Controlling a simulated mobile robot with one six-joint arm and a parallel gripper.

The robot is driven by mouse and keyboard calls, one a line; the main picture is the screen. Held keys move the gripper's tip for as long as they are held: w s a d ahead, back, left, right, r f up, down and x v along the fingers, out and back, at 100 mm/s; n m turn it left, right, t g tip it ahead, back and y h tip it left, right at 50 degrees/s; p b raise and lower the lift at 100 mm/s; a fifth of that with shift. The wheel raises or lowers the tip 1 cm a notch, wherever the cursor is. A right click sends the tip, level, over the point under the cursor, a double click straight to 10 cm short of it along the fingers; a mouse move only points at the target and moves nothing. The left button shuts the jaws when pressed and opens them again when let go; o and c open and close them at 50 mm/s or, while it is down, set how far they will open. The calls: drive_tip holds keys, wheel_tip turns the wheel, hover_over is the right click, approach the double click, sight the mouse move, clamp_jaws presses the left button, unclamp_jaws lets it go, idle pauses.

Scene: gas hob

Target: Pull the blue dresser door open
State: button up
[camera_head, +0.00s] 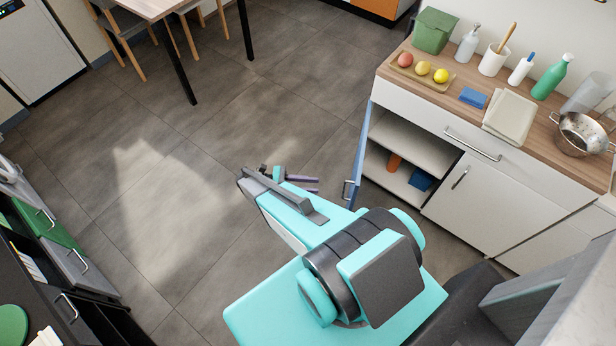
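The blue dresser door (358,150) stands swung out from the left end of the white dresser and is seen nearly edge-on. Its metal handle (348,189) shows near the door's lower part, on the side facing my gripper. The compartment behind the door is exposed. My gripper (318,185) is left of the handle, with its two purple fingers pointing right. A gap shows between the fingers and nothing is seen between them. The fingertips appear apart from the handle. My turquoise arm hides the floor below the door.
The dresser shelves hold an orange item (393,162) and a blue item (421,179). The wooden top (437,97) carries bottles, a fruit tray (402,73) and a metal pot (582,134). The tiled floor left of the door is clear. A table (150,8) stands at the upper left.

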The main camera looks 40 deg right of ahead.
drive_tip(key=shift+s+a, duration=0.25)
drive_tip(key=shift+s, duration=0.4)
drive_tip(key=c, duration=0.6)
drive_tip(key=shift+s+f, duration=0.2)
drive_tip(key=shift+s, duration=0.05)
clamp_jaws()
drive_tip(key=s+a+f+m+t+y+b, duration=0.3)
drive_tip(key=s+a+f+y+b, duration=0.35)
drive_tip(key=s+f, duration=0.2)
drive_tip(key=s+a+f+m+t+y+b, duration=0.1)
drive_tip(key=s+a+f+m+y+b, duration=0.1)
drive_tip(key=a, duration=0.5)
drive_tip(key=s+a+f+m+t+y+b, duration=0.1)
drive_tip(key=s+a+m+t+y+b, duration=0.1)
drive_tip(key=a+m+y, duration=0.2)
drive_tip(key=shift+a+f+m+y, duration=0.3)
drive_tip(key=shift+a+f+y, duration=0.1)
drive_tip(key=shift+a, duration=1.35)
drive_tip(key=shift+d, duration=0.1)
